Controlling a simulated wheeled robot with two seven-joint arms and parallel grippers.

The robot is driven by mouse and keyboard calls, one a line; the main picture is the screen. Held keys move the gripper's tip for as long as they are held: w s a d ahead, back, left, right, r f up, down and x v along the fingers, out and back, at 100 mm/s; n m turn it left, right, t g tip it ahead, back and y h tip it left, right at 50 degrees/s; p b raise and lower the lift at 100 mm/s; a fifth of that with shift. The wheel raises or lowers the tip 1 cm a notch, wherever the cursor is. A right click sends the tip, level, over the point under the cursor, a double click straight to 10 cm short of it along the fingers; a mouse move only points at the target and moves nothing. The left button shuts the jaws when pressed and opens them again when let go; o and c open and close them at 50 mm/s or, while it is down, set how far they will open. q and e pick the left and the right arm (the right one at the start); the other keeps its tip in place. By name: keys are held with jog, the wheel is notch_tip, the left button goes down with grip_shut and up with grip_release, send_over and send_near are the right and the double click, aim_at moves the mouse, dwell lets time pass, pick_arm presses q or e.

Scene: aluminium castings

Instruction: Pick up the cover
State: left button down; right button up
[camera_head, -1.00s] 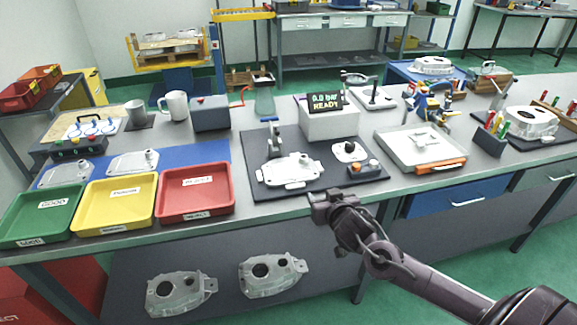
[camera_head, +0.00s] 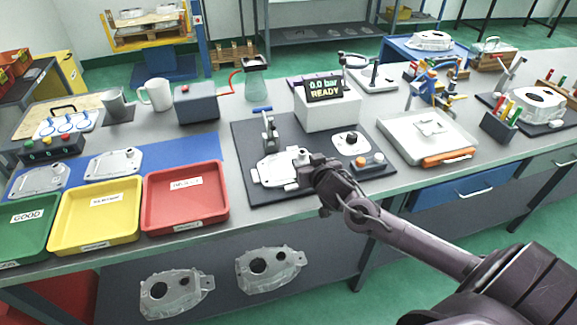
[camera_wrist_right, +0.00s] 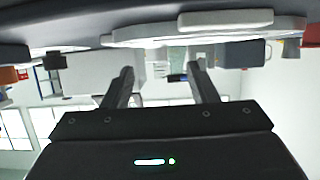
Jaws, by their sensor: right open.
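A pale grey metal cover (camera_head: 272,172) lies on the black mat (camera_head: 245,138) in the middle of the bench, beside a clamp with a blue handle (camera_head: 268,125). My right gripper (camera_head: 309,167) is at the cover's right end, hiding part of it. In the wrist view, which looks upside down, the gripper's two fingers (camera_wrist_right: 163,82) stand apart with nothing held between them. A pale flat part, apparently the cover (camera_wrist_right: 200,30), spans the top of that view. Two similar covers lie on the blue mat, one left (camera_head: 38,181) and one right (camera_head: 113,163). My left gripper is not seen.
Green (camera_head: 25,247), yellow (camera_head: 95,238) and red (camera_head: 185,216) trays line the front left edge. The pressure display box (camera_head: 328,112) stands behind the mat. Castings (camera_head: 175,293) lie on the lower shelf.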

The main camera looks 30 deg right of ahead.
aim_at(304, 155)
jog(key=x, duration=0.3)
jog(key=shift+w+d+f, duration=0.2)
jog(key=shift+w+d, duration=0.05)
jog(key=shift+d, duration=0.1)
jog(key=shift+w+f, duration=0.1)
jog(key=shift+w, duration=0.05)
jog(key=c, duration=0.8)
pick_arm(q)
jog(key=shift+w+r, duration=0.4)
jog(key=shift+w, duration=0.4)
pick_arm(e)
grip_shut()
